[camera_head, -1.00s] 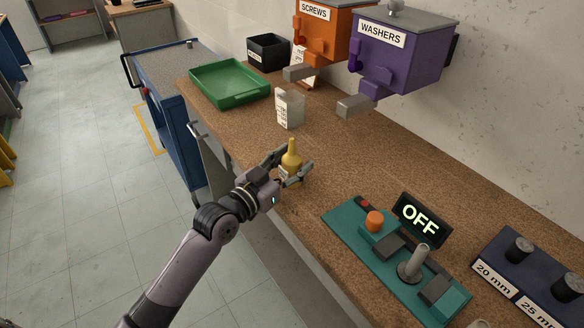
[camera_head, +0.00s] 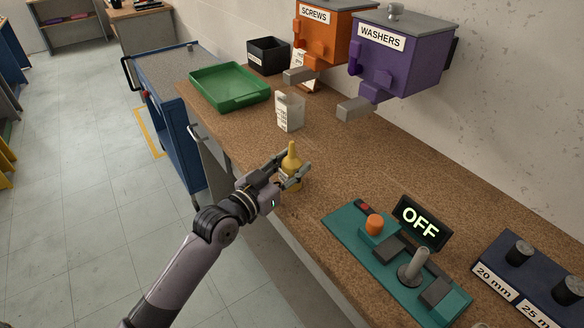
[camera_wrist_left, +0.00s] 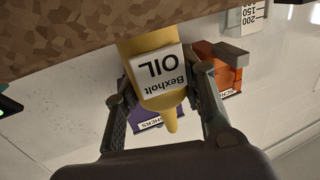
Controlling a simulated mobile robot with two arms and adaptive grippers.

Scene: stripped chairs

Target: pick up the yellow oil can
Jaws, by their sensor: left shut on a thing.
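The yellow oil can (camera_head: 291,163) stands upright near the front edge of the brown workbench, its narrow spout pointing up. In the left wrist view the oil can (camera_wrist_left: 155,95) appears upside down, with a white "Bexholt OIL" label facing the camera. My left gripper (camera_head: 289,177) reaches in from the left and is shut on the can, one finger on each side of its body. The fingers also show on both sides of the can in the left wrist view (camera_wrist_left: 160,88). The can's lower part is partly hidden by the gripper. My right gripper is not in view.
A teal panel (camera_head: 345,222) with an orange knob, a lever and an "OFF" display lies to the right. Orange (camera_head: 325,38) and purple (camera_head: 400,62) dispensers overhang the bench.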

